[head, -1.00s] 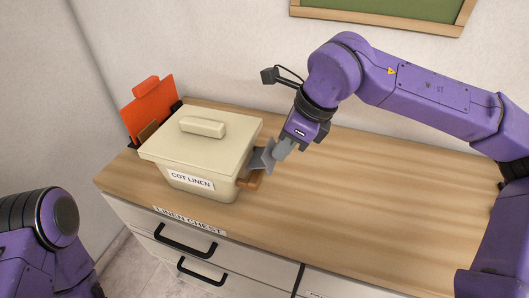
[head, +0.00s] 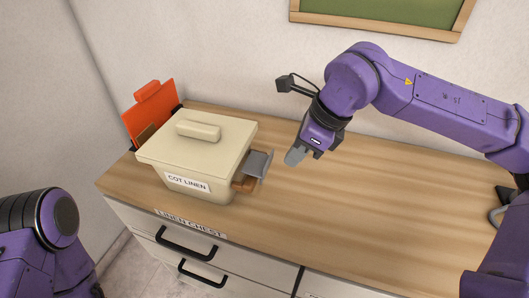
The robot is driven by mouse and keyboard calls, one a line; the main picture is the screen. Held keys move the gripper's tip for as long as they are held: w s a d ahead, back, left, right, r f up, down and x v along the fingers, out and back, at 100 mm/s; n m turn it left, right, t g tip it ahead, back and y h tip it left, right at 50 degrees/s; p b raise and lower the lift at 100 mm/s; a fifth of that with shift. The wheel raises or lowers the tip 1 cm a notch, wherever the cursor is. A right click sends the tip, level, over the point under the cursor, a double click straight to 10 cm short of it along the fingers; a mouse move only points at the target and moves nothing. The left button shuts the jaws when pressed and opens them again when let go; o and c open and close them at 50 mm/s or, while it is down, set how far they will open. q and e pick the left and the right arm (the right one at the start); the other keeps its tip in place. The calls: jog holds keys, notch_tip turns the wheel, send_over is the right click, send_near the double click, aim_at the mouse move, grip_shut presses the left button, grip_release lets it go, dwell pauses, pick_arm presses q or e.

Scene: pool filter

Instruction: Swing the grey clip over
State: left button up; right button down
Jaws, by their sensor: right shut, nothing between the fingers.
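The grey clip (head: 257,163) is on the right side of the cream lidded box (head: 197,145) labelled COT LINEN. It sticks out from the box wall, with an upturned outer edge, above a brown wooden piece (head: 243,184). The lid is on the box. My right gripper (head: 294,157) is shut and empty, above the worktop to the right of the clip and apart from it. My left gripper is out of view; only part of my left arm shows at bottom left.
The box stands on a wooden worktop (head: 380,215) over drawers labelled LINEN CHEST. An orange clipboard-like item (head: 150,110) stands behind the box at left, near the wall.

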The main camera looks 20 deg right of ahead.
jog(key=shift+s+d+r, duration=0.3)
jog(key=shift+d, duration=0.05)
notch_tip(320, 180, up, 5)
jog(key=p, duration=0.5)
jog(key=v, duration=1)
jog(key=shift+r, duration=0.25)
jog(key=shift+d, duration=0.1)
